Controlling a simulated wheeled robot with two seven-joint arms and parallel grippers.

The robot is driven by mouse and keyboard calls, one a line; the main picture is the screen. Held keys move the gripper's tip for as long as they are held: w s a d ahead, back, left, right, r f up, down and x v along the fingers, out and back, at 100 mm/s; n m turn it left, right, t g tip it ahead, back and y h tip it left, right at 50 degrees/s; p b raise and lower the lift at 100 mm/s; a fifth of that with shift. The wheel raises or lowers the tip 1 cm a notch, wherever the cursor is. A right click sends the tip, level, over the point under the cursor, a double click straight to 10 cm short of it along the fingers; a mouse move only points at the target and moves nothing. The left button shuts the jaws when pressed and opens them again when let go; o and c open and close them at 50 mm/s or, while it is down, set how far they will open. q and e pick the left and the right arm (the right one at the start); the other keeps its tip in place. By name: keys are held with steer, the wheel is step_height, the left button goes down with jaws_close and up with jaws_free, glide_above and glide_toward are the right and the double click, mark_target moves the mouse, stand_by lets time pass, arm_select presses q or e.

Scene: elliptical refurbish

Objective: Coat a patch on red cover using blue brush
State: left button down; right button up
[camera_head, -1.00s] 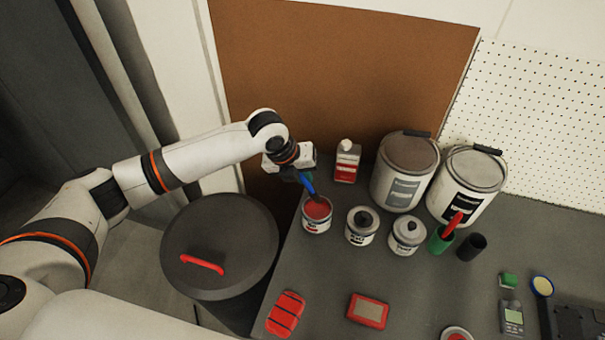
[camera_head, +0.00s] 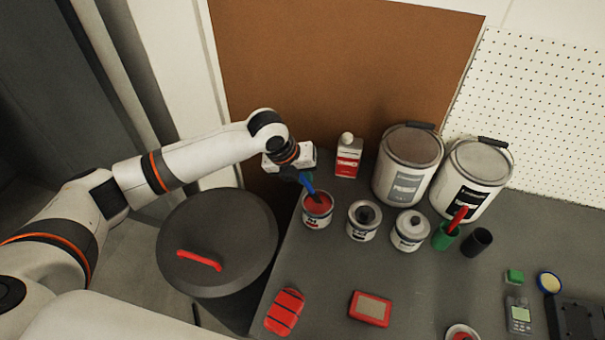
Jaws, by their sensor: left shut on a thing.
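My left gripper (camera_head: 296,172) is shut on the blue brush (camera_head: 307,184) at the table's back left corner. The brush points down into an open can of red paint (camera_head: 318,206), and its bristle end is hidden in the can. A red piece with dark stripes (camera_head: 285,311) lies at the table's front left; it may be the red cover. A red-framed item with a tan middle (camera_head: 370,308) lies to its right. I cannot tell for sure which one is the cover. My right gripper is not in view.
A red-and-white bottle (camera_head: 347,156) and two large buckets (camera_head: 407,163) stand behind. A green cup (camera_head: 445,236) holds a red-handled tool. A dark bin (camera_head: 217,240) stands left of the table. The table's middle is clear.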

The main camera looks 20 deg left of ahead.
arm_select(q)
steer(key=shift+f, duration=0.45)
stand_by(0.4)
stand_by(0.4)
steer(key=shift+s+f, duration=0.1)
stand_by(1.2)
step_height(320, 180, up, 7)
steer(key=p, duration=0.7)
stand_by(0.4)
stand_by(0.4)
